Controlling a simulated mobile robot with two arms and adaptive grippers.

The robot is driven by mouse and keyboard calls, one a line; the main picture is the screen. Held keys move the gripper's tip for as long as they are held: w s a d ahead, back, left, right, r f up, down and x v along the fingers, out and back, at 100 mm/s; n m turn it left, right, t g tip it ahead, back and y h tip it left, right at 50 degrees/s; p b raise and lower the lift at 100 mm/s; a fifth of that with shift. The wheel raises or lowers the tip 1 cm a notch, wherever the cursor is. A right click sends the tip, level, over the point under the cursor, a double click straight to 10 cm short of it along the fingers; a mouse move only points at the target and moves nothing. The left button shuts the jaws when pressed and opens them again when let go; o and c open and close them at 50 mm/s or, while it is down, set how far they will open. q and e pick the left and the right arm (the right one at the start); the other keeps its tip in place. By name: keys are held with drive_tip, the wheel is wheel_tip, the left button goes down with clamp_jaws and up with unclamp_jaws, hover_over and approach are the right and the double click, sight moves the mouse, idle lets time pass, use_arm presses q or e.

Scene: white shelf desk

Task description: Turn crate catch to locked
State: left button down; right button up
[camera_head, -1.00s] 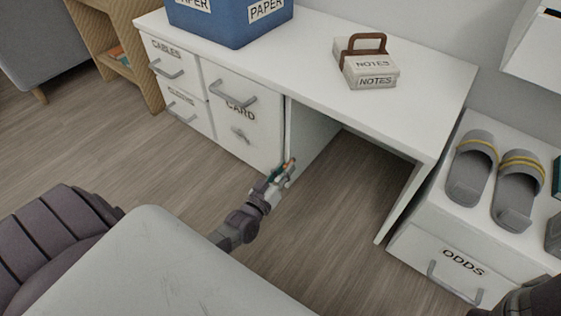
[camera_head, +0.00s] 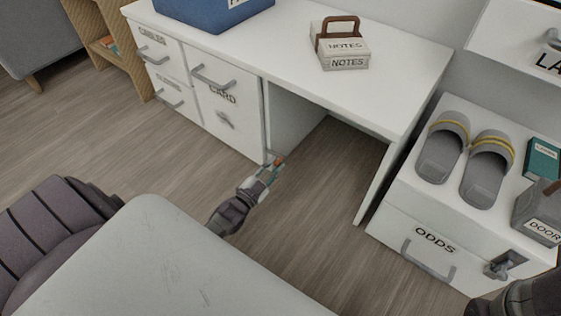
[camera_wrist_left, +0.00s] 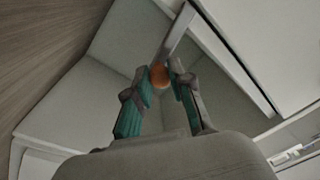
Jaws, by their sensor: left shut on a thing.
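My left gripper (camera_head: 272,168) is low beside the bottom corner of the desk's drawer block. In the left wrist view its fingers (camera_wrist_left: 160,84) are shut on a small orange round knob (camera_wrist_left: 160,75). The knob also shows in the head view (camera_head: 279,160). A grey bar (camera_wrist_left: 178,35) runs away from just beyond it; I cannot tell whether they are joined. A crate marked ODDS (camera_head: 405,240) stands at the right, with a dark metal catch (camera_head: 502,265) on its front. I cannot read the catch's setting.
The white desk (camera_head: 200,42) carries a blue paper bin (camera_head: 215,12) and a notes box (camera_head: 340,50). The card drawer (camera_head: 235,125) has a small grey lever. Slippers (camera_head: 487,168) lie on the ODDS crate. The floor in the knee space is clear.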

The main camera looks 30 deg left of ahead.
use_arm(q)
drive_tip(key=shift+d+f+m+h+b, duration=0.1)
drive_tip(key=shift+f+m+h+b, duration=0.1)
drive_tip(key=shift+f+m, duration=0.35)
drive_tip(key=shift+f+m+h+b, duration=0.1)
drive_tip(key=shift+f+m+b, duration=0.1)
drive_tip(key=shift+m, duration=0.65)
drive_tip(key=c, duration=1)
unclamp_jaws()
drive_tip(key=s, duration=0.8)
drive_tip(key=s+a+f, duration=0.1)
drive_tip(key=s, duration=0.3)
drive_tip(key=shift+f, duration=0.1)
